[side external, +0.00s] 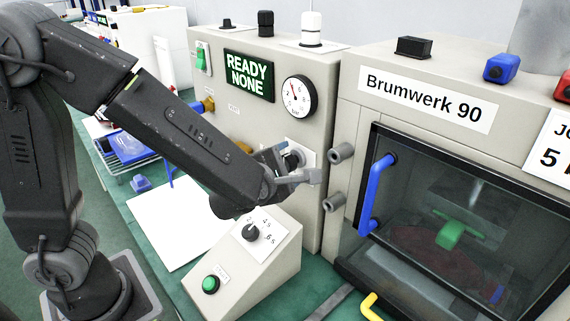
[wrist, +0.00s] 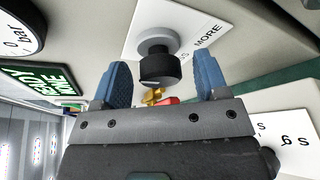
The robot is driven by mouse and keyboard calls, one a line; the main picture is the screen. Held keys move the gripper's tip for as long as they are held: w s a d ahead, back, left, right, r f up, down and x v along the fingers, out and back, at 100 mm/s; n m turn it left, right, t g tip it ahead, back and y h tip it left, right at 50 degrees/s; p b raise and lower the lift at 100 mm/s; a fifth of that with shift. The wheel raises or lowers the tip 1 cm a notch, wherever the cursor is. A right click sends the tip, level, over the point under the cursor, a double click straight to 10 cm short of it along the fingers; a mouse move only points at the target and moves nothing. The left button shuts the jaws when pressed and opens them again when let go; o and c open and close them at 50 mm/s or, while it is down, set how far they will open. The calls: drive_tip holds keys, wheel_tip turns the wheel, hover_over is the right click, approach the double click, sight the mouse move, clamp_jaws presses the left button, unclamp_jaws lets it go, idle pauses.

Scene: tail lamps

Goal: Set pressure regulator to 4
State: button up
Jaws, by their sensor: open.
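The pressure regulator knob (wrist: 158,62) is a dark cylinder on a grey collar, on a white plate marked "MORE". In the wrist view it sits just ahead of my gripper (wrist: 163,80), between the lines of its two blue fingertips. The fingers are open and apart from each other, with nothing held. In the side view my gripper (side external: 292,168) is at the cabinet front, close to the knob (side external: 297,152) and partly covering it. The round pressure gauge (side external: 299,97) is above, with a red needle toward its upper left; its exact value is too small to tell.
A green "READY NONE" display (side external: 248,75) is left of the gauge. A sloped box (side external: 245,262) with a dial and green button stands below my gripper. Two grey pegs (side external: 341,153) stick out at right, beside the glass-doored machine (side external: 460,220) with its blue handle (side external: 376,194).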

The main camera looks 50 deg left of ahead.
drive_tip(key=v, duration=1.3)
drive_tip(key=shift+s, duration=0.35)
drive_tip(key=shift+r, duration=0.1)
drive_tip(key=s+a+f+n+g+y, duration=0.1)
drive_tip(key=s+a+n+g, duration=0.25)
drive_tip(key=n, duration=0.65)
drive_tip(key=s+a+f+n+g+y, duration=0.15)
drive_tip(key=a+n+g, duration=0.35)
drive_tip(key=n, duration=0.5)
drive_tip(key=shift+s+d+r+n+g+h, duration=0.1)
drive_tip(key=shift+s+d+r+n+h, duration=0.65)
drive_tip(key=shift+n, duration=3.2)
drive_tip(key=shift+s+a+r+n+g+h, duration=0.15)
drive_tip(key=shift+r+n+h, duration=1.15)
drive_tip(key=shift+n, duration=2.7)
drive_tip(key=shift+s+d+r+n+g+h, duration=0.1)
drive_tip(key=shift+s+d+r+n+h, duration=0.25)
drive_tip(key=shift+n+h, duration=2.5)
drive_tip(key=shift+w+f+n+y, duration=0.1)
drive_tip(key=shift+n+y, duration=1)
drive_tip(key=shift+y, duration=0.05)
